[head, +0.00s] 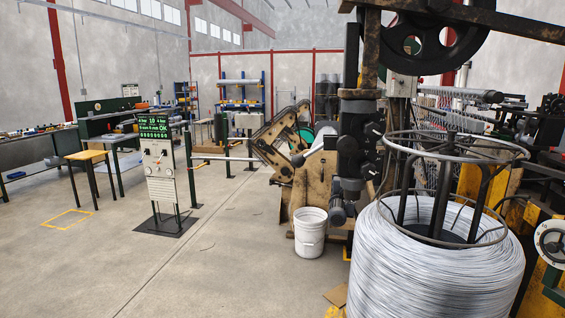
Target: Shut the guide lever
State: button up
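The wire-weaving machine (318,190), with worn tan plates, stands right of centre. I cannot pick out the guide lever with certainty; it is too small or hidden behind the dark upright and the wire coil. A dark jointed upright (350,150), which may be part of my arm, stands in front of the machine. I cannot make out any gripper fingers in this view, nor anything held.
A large wire coil (430,270) on a reel stand fills the lower right. A white bucket (310,232) stands beside the machine. A control panel on a stand (160,165) is left of centre. The floor (220,265) between is mostly clear.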

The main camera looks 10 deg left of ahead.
aim_at(298, 161)
jog(key=j+z, duration=0.45)
jog(key=j, duration=1.8)
